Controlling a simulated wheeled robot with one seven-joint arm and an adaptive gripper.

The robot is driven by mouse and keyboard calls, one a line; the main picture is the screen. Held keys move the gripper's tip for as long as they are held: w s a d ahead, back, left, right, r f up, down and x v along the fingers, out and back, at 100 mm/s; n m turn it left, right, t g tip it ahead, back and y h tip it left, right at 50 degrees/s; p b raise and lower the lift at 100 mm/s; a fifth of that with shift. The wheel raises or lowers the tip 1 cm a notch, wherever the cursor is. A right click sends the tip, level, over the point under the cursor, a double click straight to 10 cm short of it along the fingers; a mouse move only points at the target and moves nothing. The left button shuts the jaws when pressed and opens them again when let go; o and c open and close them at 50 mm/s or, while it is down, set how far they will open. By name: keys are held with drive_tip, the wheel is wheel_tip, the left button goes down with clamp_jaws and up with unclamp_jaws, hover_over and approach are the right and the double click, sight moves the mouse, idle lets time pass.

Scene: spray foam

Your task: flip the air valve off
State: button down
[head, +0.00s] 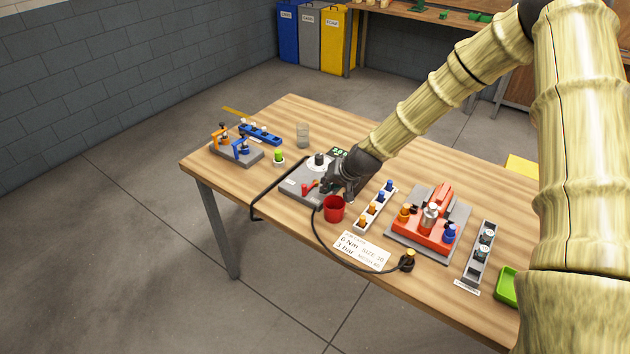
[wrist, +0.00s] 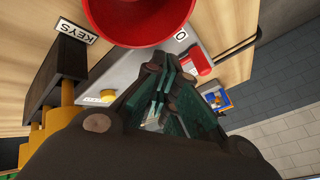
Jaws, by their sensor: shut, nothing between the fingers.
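In the wrist view a red handle (wrist: 198,61) shows beside a white label marked "O", on the grey panel surface. My gripper (head: 329,187) is low over the right part of the box, close to the lever. In the wrist view the fingers of my gripper (wrist: 158,103) are together and empty, just below the red handle. I cannot tell whether they touch it. My gripper hides part of the box.
A red cup (head: 334,209) stands just in front of my gripper; its red rim is large in the wrist view (wrist: 138,30). A black hose (head: 322,236) curves to a fitting (head: 408,260). A bit rack (head: 374,208) and a red fixture (head: 424,228) stand to the right.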

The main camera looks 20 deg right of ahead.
sight(309, 187)
drive_tip(key=shift+w+a+r+p, duration=0.1)
drive_tip(key=shift+w+a+p, duration=0.25)
drive_tip(key=shift+a, duration=0.45)
drive_tip(key=shift+w+a+p, duration=0.25)
drive_tip(key=shift+w+a, duration=0.15)
drive_tip(key=shift+a, duration=0.4)
drive_tip(key=shift+a+m+h, duration=0.2)
drive_tip(key=shift+m+h, duration=0.1)
drive_tip(key=shift+m, duration=0.1)
